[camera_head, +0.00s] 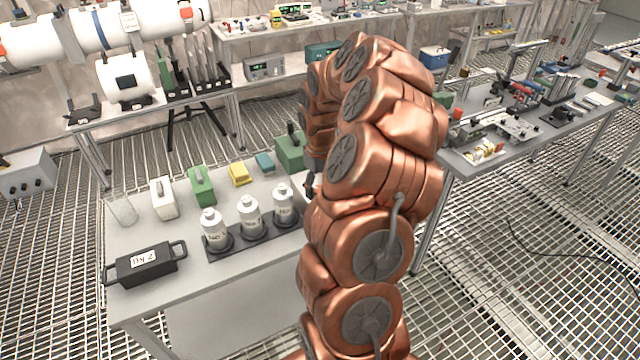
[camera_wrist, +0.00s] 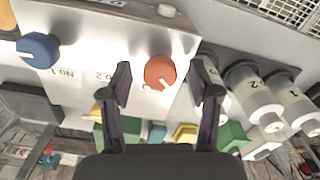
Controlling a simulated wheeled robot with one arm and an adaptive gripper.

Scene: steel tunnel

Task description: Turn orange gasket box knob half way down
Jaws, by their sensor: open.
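The orange knob (camera_wrist: 159,72) sits on the face of a pale metal box (camera_wrist: 90,72) in the wrist view. A short white mark shows on the knob's lower right edge. My gripper (camera_wrist: 163,80) is open, with one dark finger on each side of the knob. Gaps show between fingers and knob, so it is not gripped. A blue knob (camera_wrist: 38,50) is on the same face to the left. Labels on the face appear upside down. In the head view my copper arm hides this box and most of my gripper.
White bottles (camera_wrist: 248,92) stand close to the right finger in the wrist view. In the head view, bottles (camera_head: 249,217) stand in a dark rack on the table (camera_head: 190,280), with a black case (camera_head: 145,266) and green box (camera_head: 201,186) nearby.

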